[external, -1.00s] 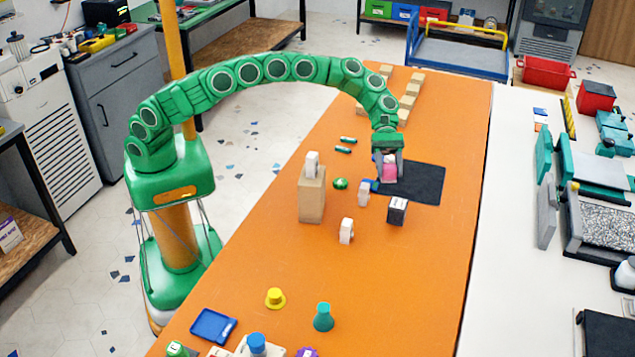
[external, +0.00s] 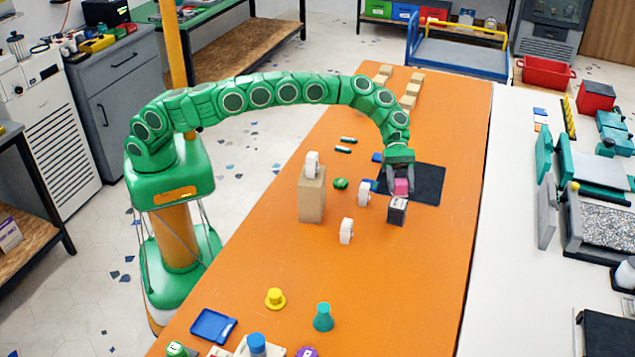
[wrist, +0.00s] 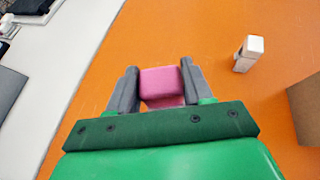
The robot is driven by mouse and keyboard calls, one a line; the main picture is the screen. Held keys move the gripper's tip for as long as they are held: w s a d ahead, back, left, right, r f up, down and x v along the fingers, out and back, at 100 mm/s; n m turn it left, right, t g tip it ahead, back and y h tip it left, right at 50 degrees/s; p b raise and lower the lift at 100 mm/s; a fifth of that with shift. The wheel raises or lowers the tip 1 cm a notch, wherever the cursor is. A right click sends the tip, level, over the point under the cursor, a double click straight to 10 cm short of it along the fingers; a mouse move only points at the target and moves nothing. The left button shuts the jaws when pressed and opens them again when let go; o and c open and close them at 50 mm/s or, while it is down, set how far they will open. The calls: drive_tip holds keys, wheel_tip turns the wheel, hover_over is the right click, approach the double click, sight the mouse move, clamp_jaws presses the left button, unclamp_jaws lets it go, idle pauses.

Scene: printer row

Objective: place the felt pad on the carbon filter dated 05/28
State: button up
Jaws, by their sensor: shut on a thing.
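My gripper (external: 402,183) is shut on a pink block, which I take for the felt pad (external: 401,187). The pad also shows between the fingers in the wrist view (wrist: 160,84). It is just above a dark box with a pale label on top (external: 397,211); I cannot tell whether they touch. This box may be a carbon filter, but I cannot read a date. The box is hidden in the wrist view. White upright pieces stand nearby: one left of the gripper (external: 364,195), one nearer the camera (external: 346,231), and one atop a brown block (external: 312,158).
The brown block (external: 312,197) stands tall to the left. A black mat (external: 430,178) lies behind the dark box. A green round thing (external: 340,184) and small cylinders (external: 345,145) lie nearby.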

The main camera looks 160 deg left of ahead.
sight(400, 190)
drive_tip(key=shift+w+a+f, duration=0.1)
drive_tip(key=shift+f, duration=1.5)
drive_tip(key=shift+f, duration=0.2)
drive_tip(key=o, duration=1)
drive_tip(key=shift+r, duration=0.15)
drive_tip(key=shift+a+r, duration=0.1)
drive_tip(key=v, duration=1.2)
